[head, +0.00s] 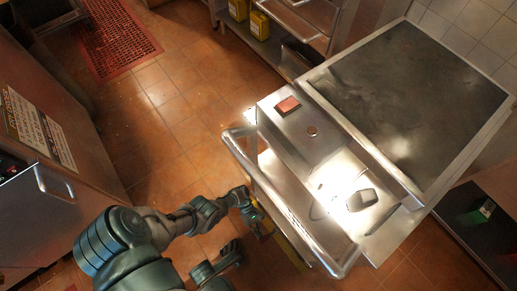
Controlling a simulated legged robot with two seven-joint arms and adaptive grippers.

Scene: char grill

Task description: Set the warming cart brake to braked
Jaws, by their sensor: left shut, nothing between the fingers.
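The warming cart (318,158) is a stainless steel cart with a large dark top, standing at right of centre, tilted in the picture. Its tubular push handle (285,215) runs along the near left side. A red square (288,105) and a small round knob sit on its panel. My left gripper (259,226) is down beside the handle's outer side, low by the cart's near end. It is shut and looks empty; its fingertips are small and dark. I cannot clearly make out the brake. A yellowish strip (291,255) shows low under the handle.
A steel cabinet (55,190) with a handle and posted sheet stands at left. A red mat (118,38) lies on the tiled floor (165,110), which is open between. Shelves with yellow containers (259,25) stand at the back. A dark shelf (478,228) is at right.

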